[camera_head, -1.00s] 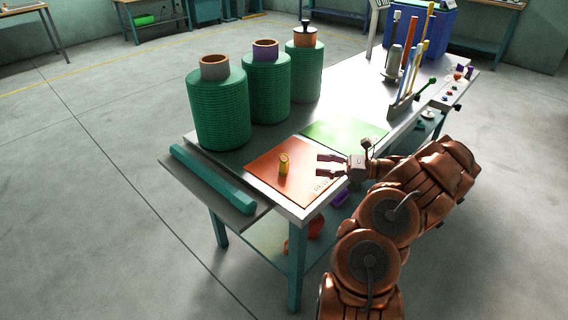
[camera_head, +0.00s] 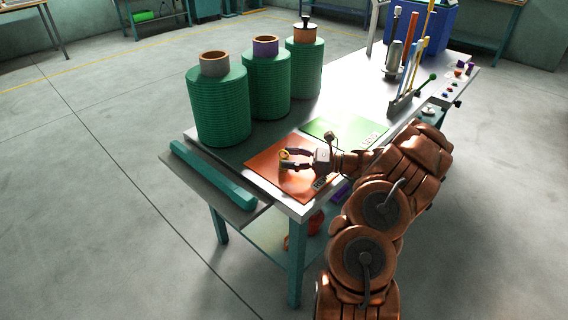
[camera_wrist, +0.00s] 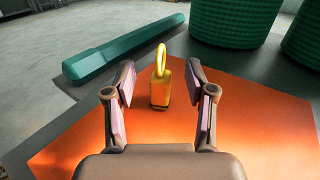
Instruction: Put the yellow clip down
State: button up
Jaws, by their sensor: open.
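The yellow clip (camera_wrist: 160,92) stands upright on the orange mat (camera_wrist: 248,120) in the wrist view, its ring at the top. It is between and slightly beyond the tips of my gripper (camera_wrist: 160,84), with a gap visible on both sides. My gripper is open and nothing is held in its jaws. In the head view my gripper (camera_head: 287,160) is low over the orange mat (camera_head: 262,174). The yellow clip (camera_head: 284,154) is partly hidden there by the fingers.
Three green netting rolls (camera_head: 219,105) stand behind the mat. A teal bar (camera_head: 212,175) lies along the table's left edge. A green mat (camera_head: 345,128) lies to the right of the orange one. A rack with upright tools (camera_head: 408,75) stands farther back.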

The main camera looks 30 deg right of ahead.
jog(key=shift+w+a, duration=0.4)
jog(key=shift+c, duration=0.3)
grip_shut()
